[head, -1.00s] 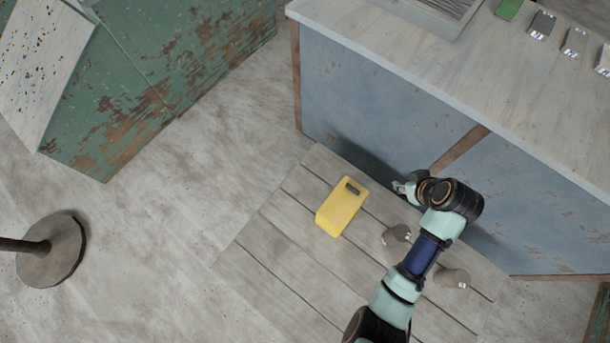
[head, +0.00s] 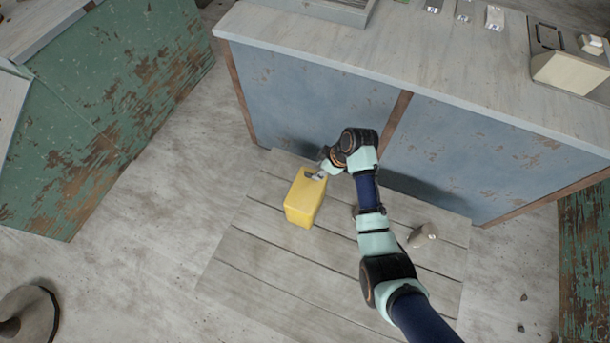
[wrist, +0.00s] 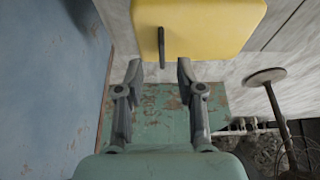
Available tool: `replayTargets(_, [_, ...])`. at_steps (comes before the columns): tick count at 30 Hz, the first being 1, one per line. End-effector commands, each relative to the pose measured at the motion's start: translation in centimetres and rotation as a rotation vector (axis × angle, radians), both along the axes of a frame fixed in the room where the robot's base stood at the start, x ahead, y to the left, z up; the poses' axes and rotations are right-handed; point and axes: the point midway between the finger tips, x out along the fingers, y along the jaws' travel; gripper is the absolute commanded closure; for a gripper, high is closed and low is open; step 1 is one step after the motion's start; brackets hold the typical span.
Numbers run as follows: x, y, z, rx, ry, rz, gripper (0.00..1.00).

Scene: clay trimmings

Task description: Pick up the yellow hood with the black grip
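The yellow hood (head: 303,203) is a box-like block standing on the grey plank platform in the head view. Its dark grip (head: 314,174) is on top near the far edge. My gripper (head: 323,166) is right beside the grip there, partly hidden by my wrist. In the wrist view the hood (wrist: 205,25) fills the upper middle, with the thin black grip (wrist: 161,48) on it. My gripper (wrist: 160,70) is open, and the grip's near end shows between the two fingertips with a gap on each side. It holds nothing.
The plank platform (head: 240,255) lies on the floor before a blue cabinet (head: 290,95), close behind the hood. A grey canister (head: 423,235) stands at the right; another is mostly hidden by my arm. A green chest (head: 110,130) is at left. Floor between is clear.

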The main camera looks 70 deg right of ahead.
Motion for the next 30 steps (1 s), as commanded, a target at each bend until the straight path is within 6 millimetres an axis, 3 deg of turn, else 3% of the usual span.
replayTargets(9, [2.4, 0.3, -4.6, 0.001, 0.000, 0.001, 0.62])
replayTargets(16, [2.5, 0.3, -4.3, 0.000, 0.000, 0.000, 0.62])
replayTargets(23, [2.5, 0.3, -4.4, 0.000, 0.000, 0.000, 1.00])
replayTargets(30, [2.5, 0.3, -4.4, 0.000, 0.000, 0.000, 1.00])
